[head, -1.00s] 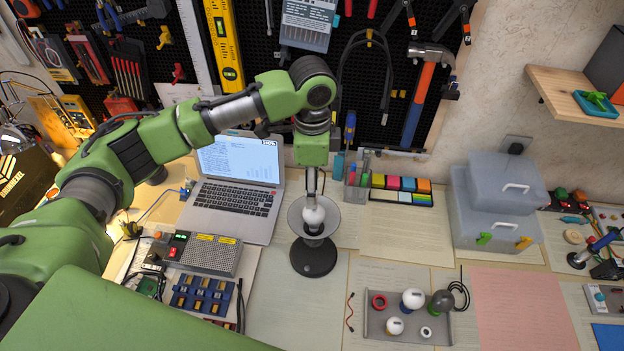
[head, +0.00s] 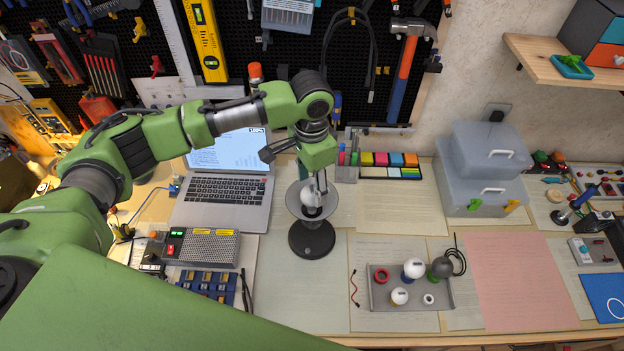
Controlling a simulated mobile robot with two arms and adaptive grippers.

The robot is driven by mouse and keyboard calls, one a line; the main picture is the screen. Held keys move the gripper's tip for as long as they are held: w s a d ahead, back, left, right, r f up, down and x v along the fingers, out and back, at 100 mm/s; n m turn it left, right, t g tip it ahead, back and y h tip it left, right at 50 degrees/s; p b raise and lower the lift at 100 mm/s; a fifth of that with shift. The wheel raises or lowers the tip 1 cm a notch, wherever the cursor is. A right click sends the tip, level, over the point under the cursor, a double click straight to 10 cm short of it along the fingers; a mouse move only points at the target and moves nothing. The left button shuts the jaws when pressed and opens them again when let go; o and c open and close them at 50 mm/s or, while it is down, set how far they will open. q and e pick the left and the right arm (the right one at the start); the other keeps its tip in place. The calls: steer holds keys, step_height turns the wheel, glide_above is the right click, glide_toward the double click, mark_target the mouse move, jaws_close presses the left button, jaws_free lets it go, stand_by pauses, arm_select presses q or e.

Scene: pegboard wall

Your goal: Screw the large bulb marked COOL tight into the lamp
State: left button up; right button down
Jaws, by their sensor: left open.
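The lamp has a round dark base (head: 312,241) and a grey dish-shaped shade (head: 291,200) that opens upward. A white bulb (head: 310,199) sits inside the shade; its marking and thread are not readable or visible. My left gripper (head: 319,186) is open, pointing down at the bulb from above, its fingers close beside the top of it. Whether they touch the glass I cannot tell. On the grey tray (head: 376,300) stand a white bulb with a blue base (head: 413,268) and a smaller white bulb (head: 399,296). My right gripper is not in view.
Paper sheets (head: 395,207) to the right are clear.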

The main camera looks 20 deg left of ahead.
mark_target(312, 189)
arm_select(q)
steer(key=shift+f+b, duration=0.45)
steer(key=shift+f, duration=0.4)
steer(key=shift+f+p, duration=0.2)
steer(key=shift+p, duration=0.1)
steer(key=shift+f, duration=1.4)
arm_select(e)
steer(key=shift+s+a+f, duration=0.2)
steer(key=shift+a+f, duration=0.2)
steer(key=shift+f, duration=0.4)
